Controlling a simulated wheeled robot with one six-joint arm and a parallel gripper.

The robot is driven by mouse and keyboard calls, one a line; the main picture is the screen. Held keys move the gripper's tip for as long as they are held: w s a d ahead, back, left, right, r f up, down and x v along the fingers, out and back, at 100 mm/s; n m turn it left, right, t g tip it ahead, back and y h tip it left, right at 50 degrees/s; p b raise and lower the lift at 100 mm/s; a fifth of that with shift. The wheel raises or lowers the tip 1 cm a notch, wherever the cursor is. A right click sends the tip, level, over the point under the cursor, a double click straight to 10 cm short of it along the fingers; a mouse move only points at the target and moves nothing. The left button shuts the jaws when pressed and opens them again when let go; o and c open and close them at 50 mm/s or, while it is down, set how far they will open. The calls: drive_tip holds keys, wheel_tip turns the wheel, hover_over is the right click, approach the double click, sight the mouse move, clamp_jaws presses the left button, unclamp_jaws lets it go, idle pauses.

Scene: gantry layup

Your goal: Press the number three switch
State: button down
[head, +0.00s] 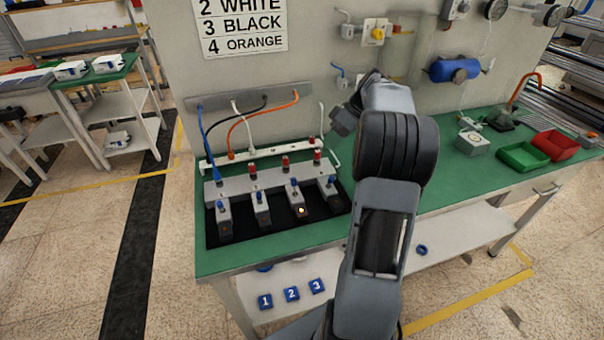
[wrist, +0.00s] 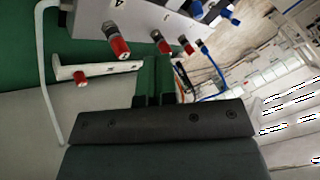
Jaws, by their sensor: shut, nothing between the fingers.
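A grey switch box (head: 262,184) stands on a black mat on the green bench, with a row of blue-levered switch units along its front. The third unit from the left (head: 297,199) has a small bright light on its front face; the others look dark. The box's numbers are too small to read in the head view. In the wrist view the box (wrist: 150,14) is at the top, with a "4" and red-tipped plugs. My gripper (wrist: 154,99) is shut and empty, apart from the box. In the head view its end is near the wall, behind and right of the switches.
A white rail (head: 240,157) with red plugs and coloured cables runs behind the box. A wall sign (head: 240,25) lists numbers with colours. Green (head: 524,156) and red (head: 556,145) bins stand at the right. Blue tiles numbered 1, 2 and 3 (head: 291,294) lie on the lower shelf.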

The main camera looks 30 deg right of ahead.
sight(294, 185)
drive_tip(key=x, duration=1)
drive_tip(key=a, duration=0.1)
drive_tip(key=s+a, duration=0.1)
drive_tip(key=shift+s+a+r, duration=0.1)
drive_tip(key=shift+a+r, duration=0.2)
drive_tip(key=shift+a, duration=0.05)
drive_tip(key=shift+s+a, duration=0.25)
drive_tip(key=shift+a, duration=0.2)
drive_tip(key=shift+f+b, duration=0.1)
drive_tip(key=shift+b, duration=0.35)
